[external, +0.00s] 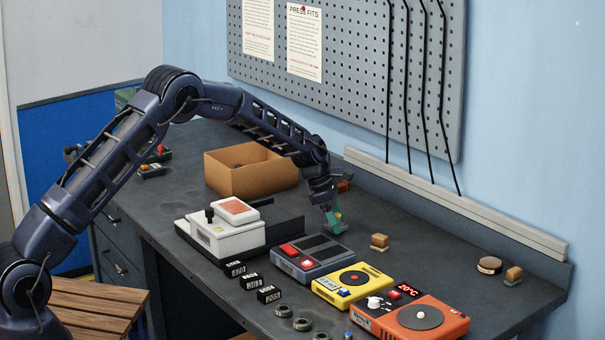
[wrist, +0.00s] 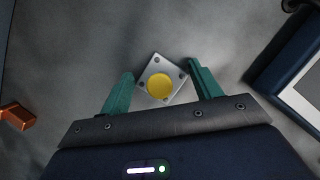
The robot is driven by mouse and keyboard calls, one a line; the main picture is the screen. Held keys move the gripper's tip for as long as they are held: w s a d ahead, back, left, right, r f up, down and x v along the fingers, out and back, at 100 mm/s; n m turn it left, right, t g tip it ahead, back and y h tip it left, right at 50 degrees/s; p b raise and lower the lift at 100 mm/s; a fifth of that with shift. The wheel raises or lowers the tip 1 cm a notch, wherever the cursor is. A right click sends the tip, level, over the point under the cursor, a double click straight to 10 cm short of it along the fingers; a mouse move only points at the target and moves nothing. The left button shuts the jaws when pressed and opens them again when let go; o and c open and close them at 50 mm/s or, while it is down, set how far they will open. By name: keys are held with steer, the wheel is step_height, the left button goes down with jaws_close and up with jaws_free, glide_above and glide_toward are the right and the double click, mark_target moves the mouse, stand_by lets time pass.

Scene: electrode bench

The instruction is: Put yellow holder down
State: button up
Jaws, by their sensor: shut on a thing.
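The yellow holder is a square metal plate with a round yellow centre and holes near its corners (wrist: 161,85). In the wrist view it sits turned cornerwise between the two teal fingers of my gripper (wrist: 161,80), its side corners at the fingers. My gripper is shut on it. In the external view my gripper (external: 334,222) points down, low over the grey bench (external: 385,222), behind the grey-blue device. The holder is too small to make out clearly there, and whether it touches the bench I cannot tell.
A cardboard box (external: 232,178) and a white device (external: 222,238) stand left of my gripper. A grey-blue device (external: 310,268), a yellow device (external: 340,297) and an orange device (external: 440,325) line the front. A small wooden-topped block (external: 379,241) lies to the right.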

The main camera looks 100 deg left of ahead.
steer(key=o, duration=1.2)
steer(key=shift+f, duration=0.1)
steer(key=v, duration=1.2)
